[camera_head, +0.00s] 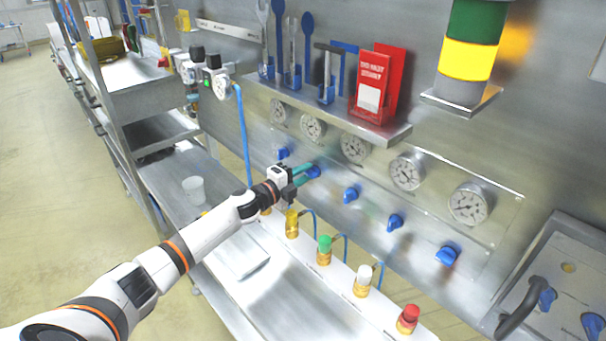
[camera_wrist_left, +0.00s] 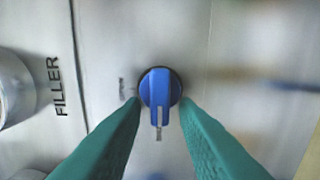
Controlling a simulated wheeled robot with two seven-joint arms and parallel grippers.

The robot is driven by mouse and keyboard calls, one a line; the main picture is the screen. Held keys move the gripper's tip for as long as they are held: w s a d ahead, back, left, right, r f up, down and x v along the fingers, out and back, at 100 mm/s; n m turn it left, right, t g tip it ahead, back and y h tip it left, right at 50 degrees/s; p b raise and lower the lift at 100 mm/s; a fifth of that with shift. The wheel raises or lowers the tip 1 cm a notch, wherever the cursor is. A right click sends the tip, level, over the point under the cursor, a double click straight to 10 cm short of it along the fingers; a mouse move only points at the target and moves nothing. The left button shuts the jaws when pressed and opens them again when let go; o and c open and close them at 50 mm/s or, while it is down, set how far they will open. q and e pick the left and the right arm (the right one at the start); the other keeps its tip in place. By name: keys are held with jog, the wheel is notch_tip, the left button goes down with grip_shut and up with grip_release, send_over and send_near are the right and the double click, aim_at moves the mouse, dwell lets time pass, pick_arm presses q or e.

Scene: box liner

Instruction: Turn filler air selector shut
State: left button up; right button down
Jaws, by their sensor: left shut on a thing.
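The filler air selector is a blue knob (camera_wrist_left: 160,86) on the steel panel, with the printed word FILLER to its left in the left wrist view. Its grip bar runs up and down in that view, with a pale slot at the lower end. In the head view the same knob (camera_head: 315,171) is partly hidden by my fingers. My left gripper (camera_head: 302,175) reaches it from the left, its green fingers (camera_wrist_left: 160,104) shut on the knob's two sides. My right gripper is not in view.
Other blue knobs (camera_head: 351,194) and round gauges (camera_head: 355,148) line the panel. A shelf (camera_head: 330,115) above holds tools and a red sign holder. Coloured fittings (camera_head: 325,250) with blue hoses stand below. A white cup (camera_head: 194,188) rests on the left bench.

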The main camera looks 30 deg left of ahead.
pick_arm(q)
jog(key=o, duration=0.6)
jog(key=b+v, duration=0.3)
jog(key=v, duration=0.9)
jog(key=shift+f, duration=0.15)
